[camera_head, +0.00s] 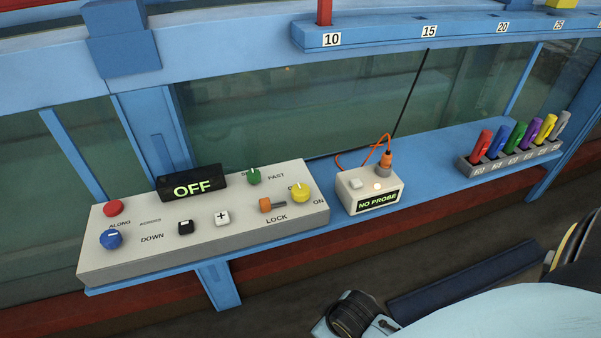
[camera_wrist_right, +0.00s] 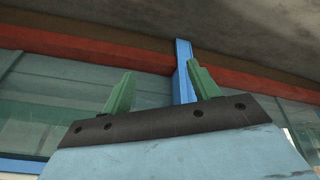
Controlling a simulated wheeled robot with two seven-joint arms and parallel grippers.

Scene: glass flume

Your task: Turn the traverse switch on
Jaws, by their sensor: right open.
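The grey control box (camera_head: 105,260) stands on the blue ledge, with a black display (camera_head: 192,184) reading OFF. A yellow knob (camera_head: 300,193) sits at its right end, beside the ON label; its white mark points up and left, towards a partly hidden label. An orange lever (camera_head: 266,205) sits left of it above LOCK. A green knob (camera_head: 254,176) is near FAST. My right gripper (camera_wrist_right: 160,88) is open and empty in the right wrist view, its two green fingers apart and touching no control. Its fingers do not show in the head view. My left gripper is not in view.
A small white box (camera_head: 349,197) reading NO PROBE, with an orange cable, stands right of the control box. A grey rack (camera_head: 490,164) of several coloured probes stands farther right. A blue rail (camera_head: 380,36) with numbers runs above. Glass lies behind the ledge.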

